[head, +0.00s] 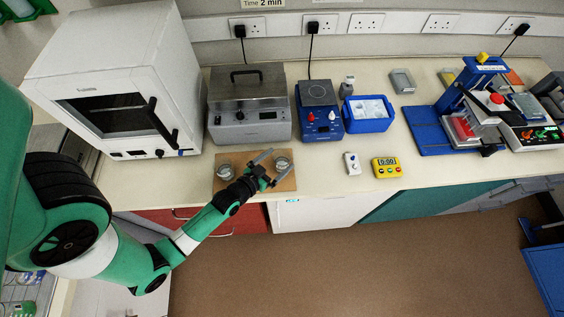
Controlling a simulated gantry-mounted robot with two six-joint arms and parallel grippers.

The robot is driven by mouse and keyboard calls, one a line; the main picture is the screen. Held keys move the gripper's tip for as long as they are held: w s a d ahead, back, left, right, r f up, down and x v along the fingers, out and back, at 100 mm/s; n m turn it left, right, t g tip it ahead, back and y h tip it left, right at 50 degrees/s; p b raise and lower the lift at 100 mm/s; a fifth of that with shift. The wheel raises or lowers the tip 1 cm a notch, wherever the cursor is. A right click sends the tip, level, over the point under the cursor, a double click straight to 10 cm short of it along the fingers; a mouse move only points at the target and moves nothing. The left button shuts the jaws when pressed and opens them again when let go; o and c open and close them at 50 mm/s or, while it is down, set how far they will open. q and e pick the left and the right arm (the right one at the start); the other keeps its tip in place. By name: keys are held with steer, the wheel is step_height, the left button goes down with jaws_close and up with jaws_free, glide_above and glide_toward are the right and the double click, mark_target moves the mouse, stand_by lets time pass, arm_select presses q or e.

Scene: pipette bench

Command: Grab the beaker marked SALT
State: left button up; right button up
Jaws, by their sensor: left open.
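Two small clear glass beakers stand on a brown board (240,187) at the bench's front edge: a left beaker (225,171) and a right beaker (283,161). No SALT mark is readable on either at this size. My left gripper (281,162) is open over the board, its two grey fingers spread on either side of the right beaker. I cannot tell whether they touch it or how high they are. The left beaker is beside my wrist, clear of the fingers. My right gripper is not in view.
Behind the board stand a grey lidded bath (248,122) and a blue hotplate (319,120). A white oven (120,80) is at left. A blue tray (368,124), small white device (352,163) and yellow timer (386,167) are to the right. The bench's front edge is close.

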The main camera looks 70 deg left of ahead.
mark_target(287, 154)
arm_select(q)
steer(key=b+x, duration=0.1)
steer(key=x, duration=0.4)
steer(key=shift+w+d+r, duration=0.1)
steer(key=shift+w+r, duration=0.05)
steer(key=shift+w, duration=0.05)
steer(key=shift+c, duration=0.2)
steer(key=c, duration=1.3)
steer(key=shift+r, duration=0.2)
